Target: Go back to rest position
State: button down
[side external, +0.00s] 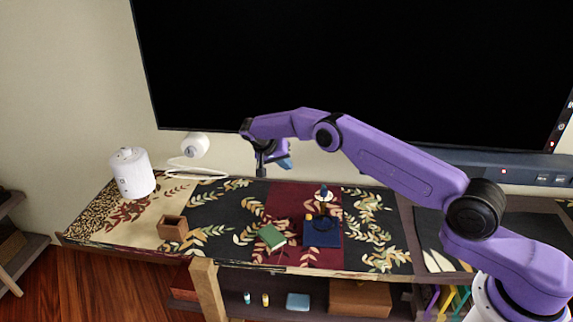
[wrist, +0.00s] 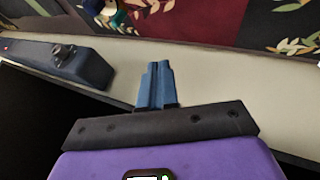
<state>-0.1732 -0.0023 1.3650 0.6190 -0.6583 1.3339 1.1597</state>
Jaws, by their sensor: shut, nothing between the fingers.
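My gripper (side external: 286,163) is in the air above the back of the cloth-covered console, in front of the lower edge of the big black screen. Its blue fingers are together and empty, and they also show in the wrist view (wrist: 158,68). My purple arm reaches in from the right, raised and bent. Nothing is held.
A white canister (side external: 132,173) stands left, near a white lamp (side external: 195,146). A soundbar (wrist: 58,64) runs below the screen (side external: 350,60).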

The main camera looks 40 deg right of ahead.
jog(key=s+a+r+n+t+y, duration=0.1)
jog(key=s+a+r+n+y, duration=0.2)
jog(key=s+a+r+n, duration=0.8)
jog(key=s+a+r+y, duration=0.1)
jog(key=s+a+r, duration=0.3)
jog(key=s, duration=0.4)
jog(key=s+d+n+y, duration=0.2)
jog(key=s+d+n, duration=0.3)
jog(key=s, duration=1.1)
jog(key=s+d+n+g+y, duration=0.1)
jog(key=s+d+n, duration=0.3)
jog(key=s, duration=1.2)
jog(key=shift+d+r+n+y, duration=0.35)
jog(key=shift+r+n+y, duration=0.1)
jog(key=shift+n, duration=0.25)
